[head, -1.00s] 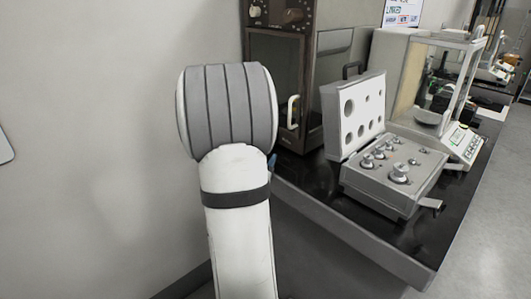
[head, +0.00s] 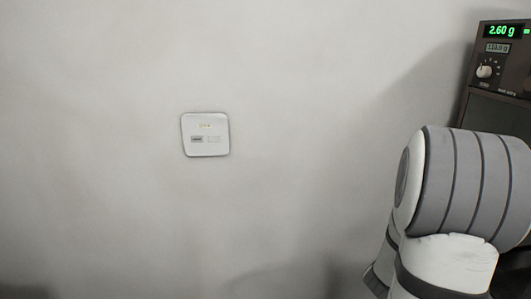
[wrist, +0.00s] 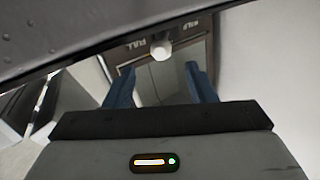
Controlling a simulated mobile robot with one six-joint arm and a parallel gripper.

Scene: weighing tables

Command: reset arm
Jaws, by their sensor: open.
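My gripper (wrist: 159,69) shows in the wrist view as two blue fingers standing well apart. Nothing is held between them. Behind the gap are a brown-framed panel (wrist: 168,80) with upside-down lettering and a pale round knob (wrist: 161,48). I cannot tell how far off they are. In the head view, only thick grey and white links of my arm show at the lower right; the gripper itself is hidden there.
A white wall plate (head: 205,135) is on the bare grey wall (head: 300,90). A dark instrument (head: 497,75) with a green readout of 2.60 g stands at the right edge, partly behind my arm. A dark edge crosses the top of the wrist view.

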